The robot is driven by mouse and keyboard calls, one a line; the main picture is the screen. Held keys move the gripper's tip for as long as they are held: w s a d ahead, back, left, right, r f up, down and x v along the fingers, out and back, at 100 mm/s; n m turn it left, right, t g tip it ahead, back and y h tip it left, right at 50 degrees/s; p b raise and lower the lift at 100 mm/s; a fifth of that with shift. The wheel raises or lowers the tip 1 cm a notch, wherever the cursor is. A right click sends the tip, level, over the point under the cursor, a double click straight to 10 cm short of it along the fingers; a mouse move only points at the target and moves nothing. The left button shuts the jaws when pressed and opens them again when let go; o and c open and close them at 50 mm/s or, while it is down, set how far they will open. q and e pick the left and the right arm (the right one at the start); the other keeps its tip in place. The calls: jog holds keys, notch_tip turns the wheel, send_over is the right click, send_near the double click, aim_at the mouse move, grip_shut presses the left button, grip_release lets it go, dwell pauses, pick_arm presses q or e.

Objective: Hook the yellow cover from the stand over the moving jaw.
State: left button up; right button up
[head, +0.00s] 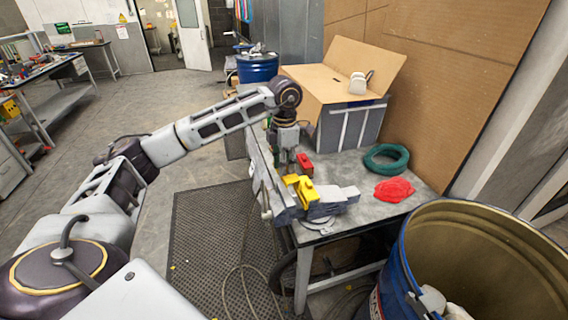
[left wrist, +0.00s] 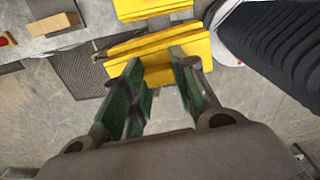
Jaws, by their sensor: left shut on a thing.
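My left gripper (head: 290,164) points down over the grey vise (head: 322,208) at the near left edge of the table. It is shut on a yellow cover (left wrist: 152,62), which lies across the green fingertips (left wrist: 160,78) in the left wrist view. A second yellow piece (left wrist: 150,8) shows just beyond it, apart by a narrow gap. In the head view the yellow parts (head: 305,189) sit close together at the vise jaws, and I cannot tell whether the held cover touches a jaw. I cannot make out the stand for certain.
A red block (head: 305,164) is close behind the gripper. A green coil (head: 386,158) and red cloth (head: 394,190) lie on the table (head: 362,212). A cardboard-topped box (head: 345,125) stands behind. A large open blue drum (head: 395,262) is at the right front.

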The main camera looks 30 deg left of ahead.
pick_arm(q)
jog(key=shift+s+d+m, duration=0.15)
jog(key=shift+d+m, duration=0.05)
jog(key=shift+m, duration=0.1)
pick_arm(e)
jog(key=shift+d, duration=0.5)
pick_arm(q)
jog(key=shift+a, duration=0.15)
jog(key=shift+m, duration=0.3)
jog(key=shift+f, duration=0.1)
pick_arm(e)
jog(key=shift+f, duration=0.15)
pick_arm(q)
jog(key=shift+f+b, duration=1.25)
jog(key=shift+f, duration=0.65)
pick_arm(e)
notch_tip(320, 180, down, 3)
jog(key=shift+a+r, duration=0.1)
jog(key=shift+r, duration=0.05)
pick_arm(q)
jog(key=shift+b, duration=0.3)
